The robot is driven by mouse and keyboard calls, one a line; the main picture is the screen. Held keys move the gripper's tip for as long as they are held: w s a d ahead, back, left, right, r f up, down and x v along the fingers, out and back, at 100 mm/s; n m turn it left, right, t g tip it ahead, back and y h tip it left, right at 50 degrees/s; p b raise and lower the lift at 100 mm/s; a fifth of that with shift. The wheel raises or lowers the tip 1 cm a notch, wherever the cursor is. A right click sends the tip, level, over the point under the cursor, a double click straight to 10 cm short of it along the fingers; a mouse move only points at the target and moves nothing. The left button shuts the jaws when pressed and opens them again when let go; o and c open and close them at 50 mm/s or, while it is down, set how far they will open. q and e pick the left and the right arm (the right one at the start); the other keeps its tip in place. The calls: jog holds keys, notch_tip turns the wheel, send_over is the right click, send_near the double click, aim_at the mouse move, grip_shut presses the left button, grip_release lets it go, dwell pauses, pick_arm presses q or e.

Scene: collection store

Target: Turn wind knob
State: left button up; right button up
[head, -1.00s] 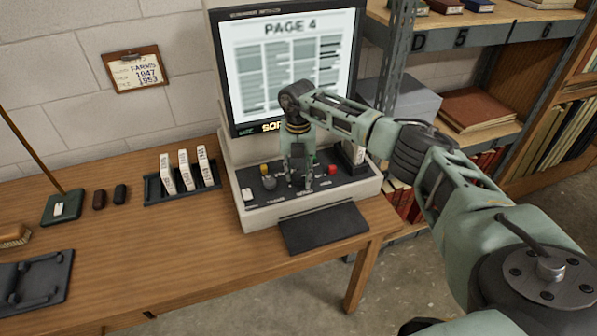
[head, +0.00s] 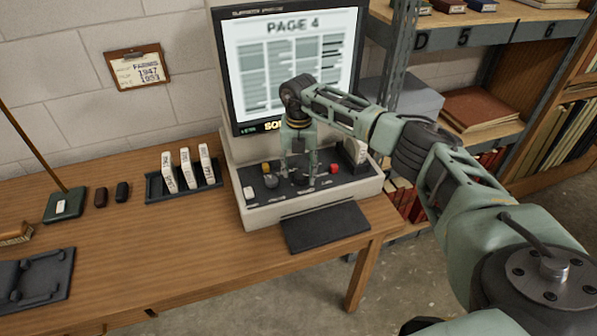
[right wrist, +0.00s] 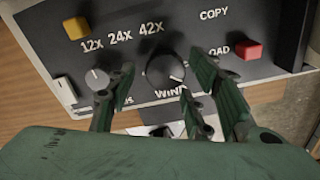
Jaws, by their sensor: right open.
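The microfilm reader's dark control panel (head: 345,180) sits below its lit screen (head: 288,65), which reads "PAGE 4". The wind knob (right wrist: 165,73) is a round black knob with a white pointer mark, above the lettering "WIND" in the right wrist view. My right gripper (head: 298,175) is over the panel with its fingers spread. In the right wrist view, its fingers (right wrist: 163,66) stand on either side of the wind knob, with gaps beside it. In the head view the fingers partly hide the knob. My left gripper is not in view.
Close to the fingers are a small grey knob (right wrist: 97,79), a yellow button (right wrist: 76,28), a red button (right wrist: 247,50) and a white switch (right wrist: 65,90). White film boxes (head: 186,168) stand in a black rack on the table. Shelving (head: 470,40) is at the right.

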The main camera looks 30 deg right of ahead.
aim_at(298, 174)
notch_tip(298, 174, up, 11)
dwell(0.3)
jog(key=shift+a+f, duration=0.1)
jog(key=shift+f, duration=0.05)
